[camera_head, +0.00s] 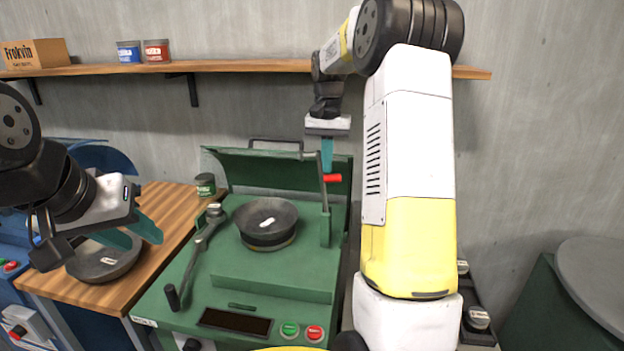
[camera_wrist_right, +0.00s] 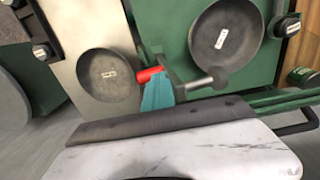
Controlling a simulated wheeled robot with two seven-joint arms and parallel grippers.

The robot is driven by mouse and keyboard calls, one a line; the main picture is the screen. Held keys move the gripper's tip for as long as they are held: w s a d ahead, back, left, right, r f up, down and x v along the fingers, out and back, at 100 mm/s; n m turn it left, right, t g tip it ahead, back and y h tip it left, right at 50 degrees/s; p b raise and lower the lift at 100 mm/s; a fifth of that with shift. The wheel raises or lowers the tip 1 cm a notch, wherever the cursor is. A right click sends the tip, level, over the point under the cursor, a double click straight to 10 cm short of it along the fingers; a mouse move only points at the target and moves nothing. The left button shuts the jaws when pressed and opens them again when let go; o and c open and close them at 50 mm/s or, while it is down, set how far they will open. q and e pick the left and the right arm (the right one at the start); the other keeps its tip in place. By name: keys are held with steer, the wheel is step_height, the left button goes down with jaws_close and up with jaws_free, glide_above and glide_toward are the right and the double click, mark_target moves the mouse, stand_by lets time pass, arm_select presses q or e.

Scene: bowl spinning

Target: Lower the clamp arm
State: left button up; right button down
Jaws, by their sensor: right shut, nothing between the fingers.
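The green spinning machine (camera_head: 290,262) stands in the middle of the head view with a dark bowl (camera_head: 266,222) on it. A grey upright arm with a red grip (camera_head: 333,178), likely the clamp arm, rises at its right side. The red grip also shows in the right wrist view (camera_wrist_right: 149,74). My right gripper (camera_head: 327,157) is shut and empty, pointing down close beside the red grip; I cannot tell whether they touch. In the right wrist view its teal fingers (camera_wrist_right: 158,97) overlap the arm. My left gripper (camera_head: 130,232) is open above a second dark bowl (camera_head: 104,262).
A lever with a dark handle (camera_head: 173,297) stands at the machine's left. Green and red buttons (camera_head: 302,331) are on its front. A wooden table (camera_head: 175,207) is at left, and a shelf (camera_head: 240,66) crosses the wall behind. Another bowl (camera_wrist_right: 108,74) shows in the right wrist view.

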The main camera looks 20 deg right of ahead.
steer(key=w+a+f, duration=0.2)
steer(key=a, duration=0.3)
steer(key=w+a+f, duration=0.3)
steer(key=a, duration=0.3)
steer(key=shift+w+f, duration=0.2)
steer(key=shift+f, duration=0.1)
stand_by(1.7)
steer(key=shift+a, duration=0.1)
step_height(320, 180, up, 12)
stand_by(0.9)
